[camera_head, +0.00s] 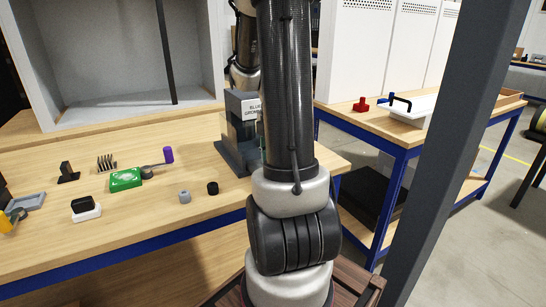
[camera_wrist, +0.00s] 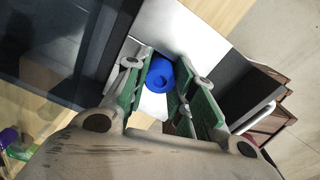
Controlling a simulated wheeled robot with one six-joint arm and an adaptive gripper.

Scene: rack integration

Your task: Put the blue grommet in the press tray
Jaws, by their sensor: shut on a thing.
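The blue grommet (camera_wrist: 160,76) shows in the wrist view between the green-padded fingers of my gripper (camera_wrist: 164,68), which is shut on it. A white surface (camera_wrist: 196,32) lies beyond the grommet; I cannot tell whether it is part of the press tray or whether the grommet touches it. In the head view a grey press (camera_head: 237,107) with a "BLUE GROMMET" label, partly covered, stands at the right end of the bench. My arm hides part of it, and the grommet cannot be made out there.
On the bench (camera_head: 140,218) are a green box (camera_head: 125,180), a purple-ended tool (camera_head: 168,155), a grey ring (camera_head: 184,196) and a black ring (camera_head: 212,188). A side table (camera_head: 385,134) holds a red part (camera_head: 361,104) and a white tray (camera_head: 408,112). A dark post (camera_head: 455,150) stands at right.

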